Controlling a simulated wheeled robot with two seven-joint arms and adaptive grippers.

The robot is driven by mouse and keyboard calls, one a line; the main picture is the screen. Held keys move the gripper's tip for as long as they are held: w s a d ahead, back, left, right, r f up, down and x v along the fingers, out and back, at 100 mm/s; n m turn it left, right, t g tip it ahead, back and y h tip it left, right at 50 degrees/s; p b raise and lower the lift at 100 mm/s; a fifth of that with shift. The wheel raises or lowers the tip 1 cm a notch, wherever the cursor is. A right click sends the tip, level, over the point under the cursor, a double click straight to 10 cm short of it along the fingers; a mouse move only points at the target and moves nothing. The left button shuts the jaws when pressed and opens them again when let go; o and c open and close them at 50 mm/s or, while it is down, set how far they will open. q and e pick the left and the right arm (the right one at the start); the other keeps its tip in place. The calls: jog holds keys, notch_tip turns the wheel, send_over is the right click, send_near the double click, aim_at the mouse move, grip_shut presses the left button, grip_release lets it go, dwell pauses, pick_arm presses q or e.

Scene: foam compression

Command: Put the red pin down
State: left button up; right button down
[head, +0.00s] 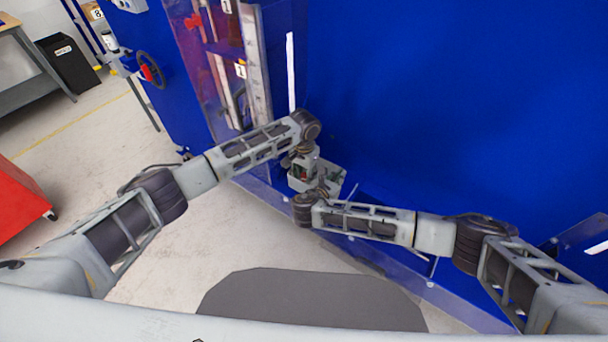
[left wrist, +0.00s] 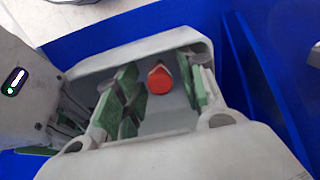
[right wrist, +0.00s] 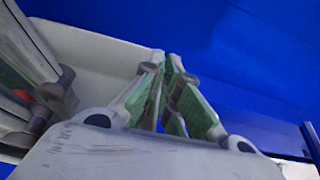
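The red pin (left wrist: 160,80) shows end-on in the left wrist view, inside a pale grey bin (left wrist: 150,50). My left gripper (left wrist: 158,85) is open, its green-padded fingers reaching into the bin on either side of the pin with gaps to both. The bin also shows in the head view (head: 331,176), where the arms hide much of it. My right gripper (right wrist: 171,65) has its fingertips drawn close together at the bin's edge (right wrist: 110,52). Whether the bin wall is between those tips is hidden.
A large blue panel (head: 450,90) stands behind and right of the bin. A clear strip (head: 370,250) runs along its lower edge. Left of it are a rack with clear panels (head: 215,60) and a red cabinet (head: 18,200). The pale floor (head: 170,260) is open at the left.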

aim_at(303, 174)
pick_arm(q)
jog(key=shift+r, duration=0.1)
notch_tip(303, 174, up, 12)
dwell(1.0)
pick_arm(e)
jog(key=c, duration=1.6)
grip_release()
jog(key=shift+o, duration=0.2)
jog(key=shift+s, duration=0.1)
jog(key=v, duration=1.1)
jog(key=shift+s+a+r, duration=0.15)
jog(key=shift+s+r, duration=0.05)
jog(key=shift+s, duration=0.1)
pick_arm(q)
jog(key=shift+s+a, duration=0.1)
jog(key=shift+a, duration=0.05)
pick_arm(e)
jog(key=shift+s+a, duration=0.1)
jog(key=shift+a, duration=0.05)
